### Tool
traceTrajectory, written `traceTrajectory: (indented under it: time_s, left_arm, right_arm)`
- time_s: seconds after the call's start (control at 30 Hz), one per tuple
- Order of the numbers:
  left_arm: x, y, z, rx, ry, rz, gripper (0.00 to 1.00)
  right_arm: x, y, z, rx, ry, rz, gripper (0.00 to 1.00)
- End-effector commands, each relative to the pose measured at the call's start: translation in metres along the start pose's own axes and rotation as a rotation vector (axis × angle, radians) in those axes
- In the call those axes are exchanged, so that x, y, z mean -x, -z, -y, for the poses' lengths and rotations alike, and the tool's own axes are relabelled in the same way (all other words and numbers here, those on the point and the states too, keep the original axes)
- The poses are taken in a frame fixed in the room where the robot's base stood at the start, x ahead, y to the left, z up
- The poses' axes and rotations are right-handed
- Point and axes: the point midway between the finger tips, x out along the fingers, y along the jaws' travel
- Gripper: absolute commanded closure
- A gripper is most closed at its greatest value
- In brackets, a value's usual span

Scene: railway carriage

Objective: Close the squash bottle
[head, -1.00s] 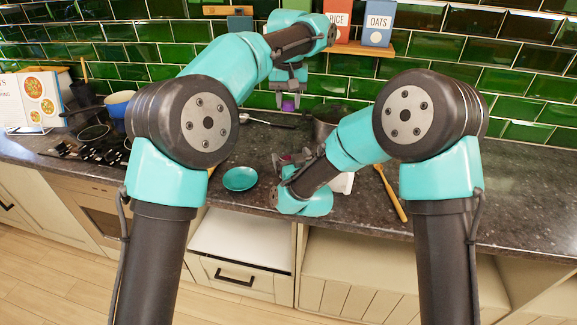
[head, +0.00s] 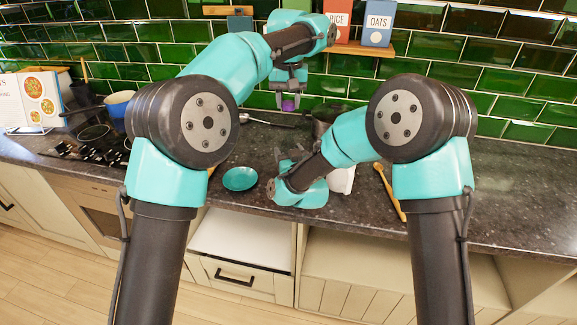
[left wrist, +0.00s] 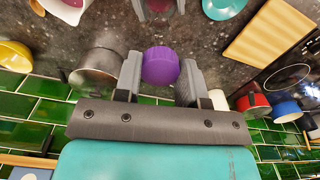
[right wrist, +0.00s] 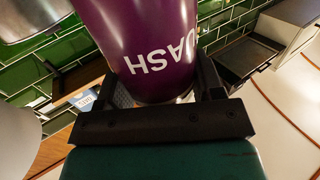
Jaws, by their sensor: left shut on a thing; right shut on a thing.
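The purple cap (head: 289,102) is held in the air by my left gripper (head: 288,100), which is shut on it in front of the tiled wall. In the left wrist view the cap (left wrist: 160,66) sits between the two grey fingers. The squash bottle (right wrist: 148,35) is purple with white lettering, and my right gripper (right wrist: 160,80) is shut on it. In the head view my right wrist hides the bottle. At the top edge of the left wrist view, a reddish part of the bottle (left wrist: 156,8) shows between the right fingers, apart from the cap. The bottle's mouth is not visible.
A teal plate (head: 240,178) lies left of my right wrist. A metal pot (head: 325,115) stands behind it. A white item (head: 342,181) and a wooden spoon (head: 389,192) are to its right. The hob (head: 92,145) is at left. The counter's right side is clear.

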Motion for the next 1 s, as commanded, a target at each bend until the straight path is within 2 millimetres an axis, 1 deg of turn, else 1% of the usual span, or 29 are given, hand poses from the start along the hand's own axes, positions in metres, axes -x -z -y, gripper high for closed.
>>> traceTrajectory:
  time_s: [0.03,0.3,0.33,0.47,0.83,0.9,1.0]
  left_arm:
    - [0.0,0.0,0.0,0.0,0.0,0.0,0.84]
    - [0.0,0.0,0.0,0.0,0.0,0.0,0.84]
    - [0.0,0.0,0.0,0.0,0.0,0.0,0.84]
    - [-0.004,0.0,0.0,0.0,0.001,0.002,0.84]
    - [-0.046,0.0,0.001,0.001,0.001,0.002,0.84]
    - [-0.05,0.0,0.0,0.001,0.001,0.001,0.84]
    - [-0.05,0.0,0.0,0.001,0.0,0.0,0.84]
  right_arm:
    - [0.0,0.0,0.0,0.0,0.0,0.0,0.54]
    - [0.0,0.0,0.0,0.0,0.0,0.0,0.8]
    - [0.0,0.0,0.0,0.0,0.0,0.0,0.82]
    - [0.0,0.0,0.0,0.0,0.0,0.0,0.82]
    - [0.0,0.0,0.0,0.0,0.0,0.0,0.82]
    - [0.0,0.0,0.0,0.0,0.0,0.0,0.82]
    - [0.0,0.0,0.0,0.0,0.0,0.0,0.82]
